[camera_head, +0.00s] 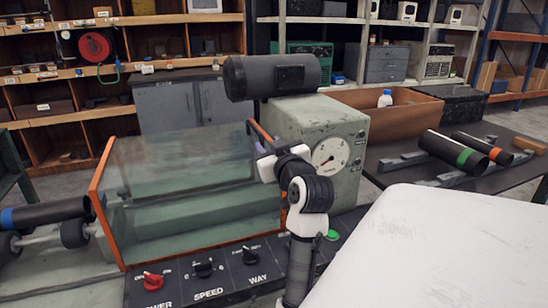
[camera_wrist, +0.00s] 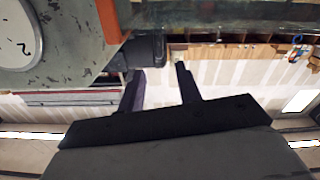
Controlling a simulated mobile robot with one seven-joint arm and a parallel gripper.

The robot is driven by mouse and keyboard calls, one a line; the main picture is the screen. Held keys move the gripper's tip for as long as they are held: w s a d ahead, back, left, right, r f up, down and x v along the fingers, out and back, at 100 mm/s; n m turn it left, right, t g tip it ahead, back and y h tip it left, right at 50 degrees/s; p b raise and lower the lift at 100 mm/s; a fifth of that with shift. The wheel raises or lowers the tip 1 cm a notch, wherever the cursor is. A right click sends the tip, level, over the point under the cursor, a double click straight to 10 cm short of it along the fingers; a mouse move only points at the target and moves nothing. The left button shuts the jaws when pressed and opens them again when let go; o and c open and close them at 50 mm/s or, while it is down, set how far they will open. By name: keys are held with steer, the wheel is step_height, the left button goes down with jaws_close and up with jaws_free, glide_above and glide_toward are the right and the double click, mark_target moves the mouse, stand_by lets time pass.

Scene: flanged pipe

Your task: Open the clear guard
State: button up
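The clear guard (camera_head: 180,185) is a see-through box cover with orange end frames, lowered over the machine bed in the head view. Its right orange frame edge (camera_wrist: 108,20) shows at the top left of the wrist view, beside the grey-green gauge housing. My gripper (camera_head: 263,148) is at the right end of the guard, in front of the housing. In the wrist view, my gripper's two dark fingers (camera_wrist: 159,68) are spread apart with nothing seen between them. A dark block (camera_wrist: 146,50) lies just beyond the left finger; I cannot tell whether they touch.
The gauge housing (camera_head: 308,125) carries a dark motor cylinder (camera_head: 272,76) above. A control panel (camera_head: 230,268) with red and black knobs runs along the front. A table with pipes (camera_head: 453,152) stands to the right, with shelves behind.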

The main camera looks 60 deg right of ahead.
steer(key=shift+v, duration=1.45)
